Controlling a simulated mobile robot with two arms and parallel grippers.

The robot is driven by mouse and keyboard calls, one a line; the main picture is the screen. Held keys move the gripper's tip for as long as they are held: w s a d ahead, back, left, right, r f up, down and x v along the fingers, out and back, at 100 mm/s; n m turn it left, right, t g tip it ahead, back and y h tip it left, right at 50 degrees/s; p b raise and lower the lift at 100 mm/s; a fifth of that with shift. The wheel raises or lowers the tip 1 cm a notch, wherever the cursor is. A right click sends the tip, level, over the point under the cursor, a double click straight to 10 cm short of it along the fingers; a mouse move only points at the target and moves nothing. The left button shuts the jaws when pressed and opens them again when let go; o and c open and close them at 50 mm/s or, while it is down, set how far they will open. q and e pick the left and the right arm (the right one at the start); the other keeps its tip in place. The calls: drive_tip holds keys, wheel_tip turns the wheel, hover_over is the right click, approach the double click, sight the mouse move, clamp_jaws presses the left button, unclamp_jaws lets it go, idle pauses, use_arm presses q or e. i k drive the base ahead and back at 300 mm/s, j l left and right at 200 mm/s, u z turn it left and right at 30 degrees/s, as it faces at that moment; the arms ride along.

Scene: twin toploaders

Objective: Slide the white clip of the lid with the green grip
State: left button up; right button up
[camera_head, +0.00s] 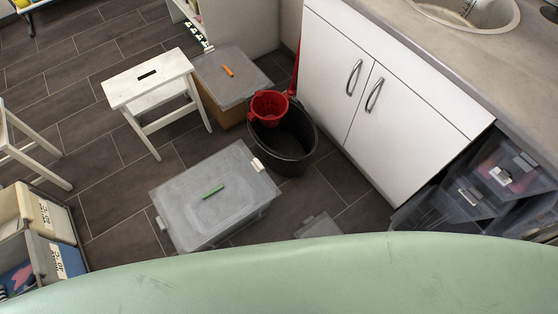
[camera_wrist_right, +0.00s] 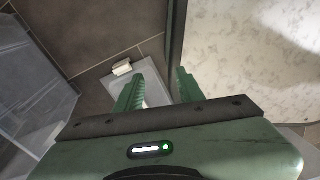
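The lid with the green grip (camera_head: 213,191) is a translucent grey lid (camera_head: 185,205) on a clear box on the floor, in the middle of the head view. A white clip (camera_head: 257,164) sits at its right edge. My right gripper (camera_wrist_right: 158,88) is open, with nothing between its green fingers. In the right wrist view, a small white clip (camera_wrist_right: 122,68) lies at the edge of a grey piece beyond the fingers; I cannot tell which lid this belongs to. Neither gripper shows in the head view.
A second box with an orange grip (camera_head: 229,71) stands behind, beside a black bin (camera_head: 283,140) with a red bucket (camera_head: 270,105). A white stool (camera_head: 150,78) is at left, white cabinets (camera_head: 385,90) at right. A small grey piece (camera_head: 318,226) lies in front on the floor.

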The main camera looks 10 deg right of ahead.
sight(256, 163)
drive_tip(key=k+j+z, duration=0.1)
drive_tip(key=j+z, duration=0.2)
drive_tip(key=z, duration=0.15)
drive_tip(key=k+j+z, duration=0.1)
drive_tip(key=j+z, duration=0.2)
drive_tip(key=z, duration=0.15)
drive_tip(key=k+j+z, duration=0.2)
drive_tip(key=z, duration=0.25)
